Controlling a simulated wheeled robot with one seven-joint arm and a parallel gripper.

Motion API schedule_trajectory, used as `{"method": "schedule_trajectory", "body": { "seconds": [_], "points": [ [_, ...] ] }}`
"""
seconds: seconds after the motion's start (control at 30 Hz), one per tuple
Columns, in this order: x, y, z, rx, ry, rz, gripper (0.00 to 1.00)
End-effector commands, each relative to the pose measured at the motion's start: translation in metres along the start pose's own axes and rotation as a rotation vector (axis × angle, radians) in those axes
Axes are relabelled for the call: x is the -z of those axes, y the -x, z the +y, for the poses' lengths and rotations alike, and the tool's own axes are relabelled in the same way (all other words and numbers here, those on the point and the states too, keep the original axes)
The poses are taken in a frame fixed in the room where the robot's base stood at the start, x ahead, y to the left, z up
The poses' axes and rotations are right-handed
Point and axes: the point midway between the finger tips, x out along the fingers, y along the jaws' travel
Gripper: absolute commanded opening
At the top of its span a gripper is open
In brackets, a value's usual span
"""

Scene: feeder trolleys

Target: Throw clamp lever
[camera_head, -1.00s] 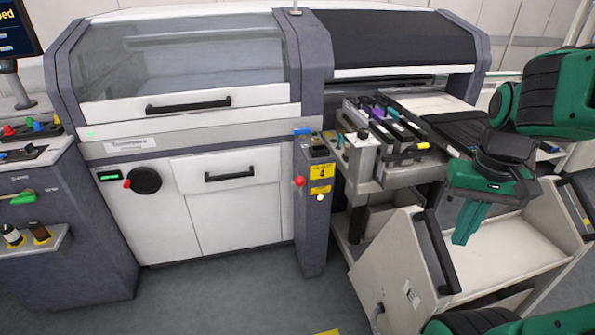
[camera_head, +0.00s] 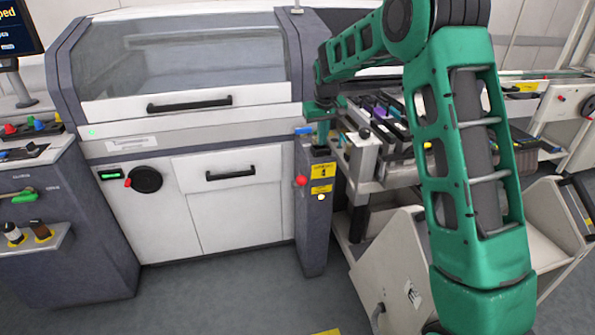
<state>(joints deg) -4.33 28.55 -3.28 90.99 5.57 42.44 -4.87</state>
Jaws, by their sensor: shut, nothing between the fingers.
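My gripper (camera_head: 321,140) points down just right of the blue lever, over the top of the post. Its green fingers are shut with nothing between them. They look close to the lever, but I cannot tell whether they touch anything. My gripper and arm hide part of the post top and the near end of the feeder bank.
The feeder bank (camera_head: 380,125) stands right of the post, partly behind my arm. A red button (camera_head: 301,181) is on the post. A cream trolley (camera_head: 400,262) stands low at right. A control cabinet (camera_head: 70,235) stands at left.

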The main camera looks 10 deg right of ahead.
Motion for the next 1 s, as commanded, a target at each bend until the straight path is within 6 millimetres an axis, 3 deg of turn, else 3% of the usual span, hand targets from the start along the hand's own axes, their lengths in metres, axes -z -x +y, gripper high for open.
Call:
{"method": "schedule_trajectory", "body": {
  "seconds": [0.1, 0.3, 0.8, 1.0],
  "points": [
    [0.032, -0.034, -0.035, 0.019, 0.050, 0.028, 0.00],
    [0.058, -0.064, -0.069, 0.039, 0.095, 0.061, 0.00],
    [0.063, -0.072, -0.075, 0.044, 0.104, 0.066, 0.00],
    [0.064, -0.093, -0.076, 0.043, 0.103, 0.065, 0.00]
  ]
}}
